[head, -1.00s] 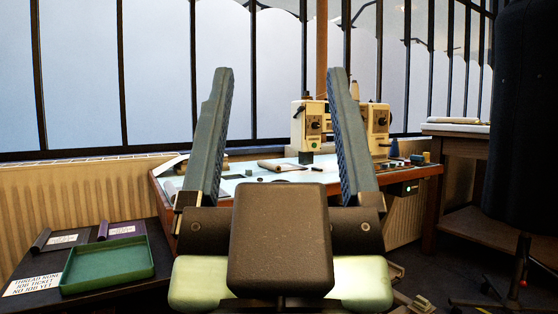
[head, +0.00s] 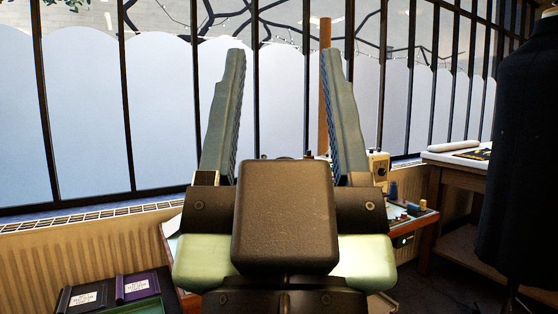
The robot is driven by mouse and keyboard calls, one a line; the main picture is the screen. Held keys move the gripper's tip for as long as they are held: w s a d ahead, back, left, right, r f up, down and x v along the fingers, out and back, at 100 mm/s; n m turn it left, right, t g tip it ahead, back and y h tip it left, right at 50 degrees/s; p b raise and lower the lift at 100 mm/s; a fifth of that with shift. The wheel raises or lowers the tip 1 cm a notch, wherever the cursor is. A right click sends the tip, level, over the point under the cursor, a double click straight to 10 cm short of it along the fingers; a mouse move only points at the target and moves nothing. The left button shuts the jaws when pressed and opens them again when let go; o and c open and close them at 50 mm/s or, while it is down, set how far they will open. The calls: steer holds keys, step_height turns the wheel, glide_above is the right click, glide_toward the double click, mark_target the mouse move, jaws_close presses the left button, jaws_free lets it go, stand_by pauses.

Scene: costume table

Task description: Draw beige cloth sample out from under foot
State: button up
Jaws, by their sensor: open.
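My gripper (head: 284,62) is open and empty, its two fingers pointing up in front of the window in the head view. The sewing machine (head: 379,166) on the work table is mostly hidden behind my gripper; only part of its cream body shows to the right of the right finger. The work table (head: 425,216) shows at its right corner and a little at the left. The beige cloth sample and the machine's foot are hidden behind my gripper.
A dark mannequin (head: 525,150) stands at the right, by a wooden side table (head: 452,178). At lower left are a green tray (head: 135,306), a black booklet (head: 83,297) and a purple booklet (head: 138,287). A radiator (head: 70,250) runs under the window.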

step_height(320, 180, up, 30)
steer(key=p, duration=2.6)
steer(key=shift+f+p, duration=0.25)
steer(key=shift+p, duration=0.15)
steer(key=shift+c, duration=0.3)
